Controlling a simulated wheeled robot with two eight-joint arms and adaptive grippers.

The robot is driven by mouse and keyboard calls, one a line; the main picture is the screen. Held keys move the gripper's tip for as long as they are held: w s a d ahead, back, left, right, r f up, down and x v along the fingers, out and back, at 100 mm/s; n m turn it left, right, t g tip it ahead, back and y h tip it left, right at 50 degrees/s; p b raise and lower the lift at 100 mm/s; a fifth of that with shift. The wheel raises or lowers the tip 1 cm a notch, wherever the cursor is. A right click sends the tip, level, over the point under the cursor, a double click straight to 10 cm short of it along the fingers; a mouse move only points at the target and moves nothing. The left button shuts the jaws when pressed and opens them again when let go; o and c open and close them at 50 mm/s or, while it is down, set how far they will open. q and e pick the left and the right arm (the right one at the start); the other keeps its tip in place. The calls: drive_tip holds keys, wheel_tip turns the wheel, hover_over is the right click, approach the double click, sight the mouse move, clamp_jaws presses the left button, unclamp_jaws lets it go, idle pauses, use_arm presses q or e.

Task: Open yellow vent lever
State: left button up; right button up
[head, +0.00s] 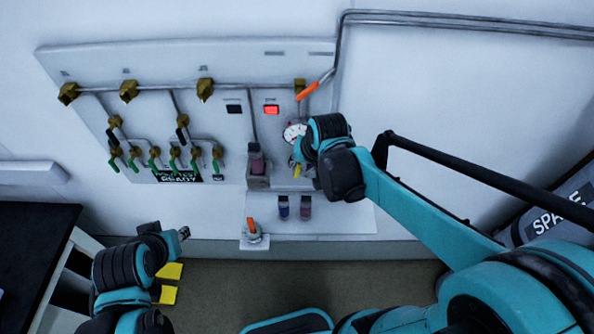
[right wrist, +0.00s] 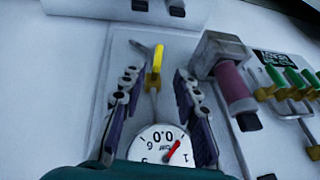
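The yellow vent lever (right wrist: 157,58) shows in the right wrist view, between and just beyond the fingertips of my right gripper (right wrist: 155,78). The fingers stand apart on either side of it, with no contact visible. In the head view the lever (head: 297,170) is a small yellow piece below my right gripper (head: 294,160), partly hidden by it. A round white gauge (right wrist: 158,146) reading about 0.0 lies between the finger bases.
A pinkish cylinder (right wrist: 234,84) in a grey holder stands close beside the right gripper's finger. The panel also carries several green-handled valves (head: 153,160), an orange lever (head: 307,91) and a lit red indicator (head: 271,109). Two small vials (head: 305,208) sit on the shelf below.

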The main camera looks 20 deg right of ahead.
sight(299, 169)
drive_tip(key=shift+w+f, duration=0.15)
drive_tip(key=shift+f, duration=0.25)
drive_tip(key=b+x, duration=0.2)
drive_tip(key=x, duration=0.5)
drive_tip(key=shift+d+b, duration=0.15)
drive_tip(key=shift+b, duration=0.15)
clamp_jaws()
